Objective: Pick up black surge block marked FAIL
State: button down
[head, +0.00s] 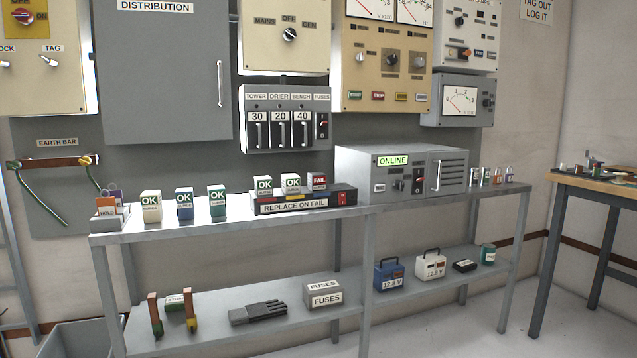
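A small block with a red FAIL label (319,181) sits upright in the black holder marked REPLACE ON FAIL (293,208), at the right of its row on the bench top. Its body below the label looks dark, but it is too small to tell clearly. Two blocks marked OK, the left one (263,187) and the middle one (291,184), sit beside it in the same holder. The holder has coloured marks along its top and a red switch at its right end. My gripper is not in view.
A box marked HOLD (108,214) is at the left end. A grey ONLINE unit (405,173) stands close right of the holder. Breaker panel (287,118) hangs behind.

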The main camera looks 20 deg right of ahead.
aim_at(317, 181)
jog(key=u, duration=0.85)
jog(key=i, duration=1.6)
jog(key=z, duration=1.45)
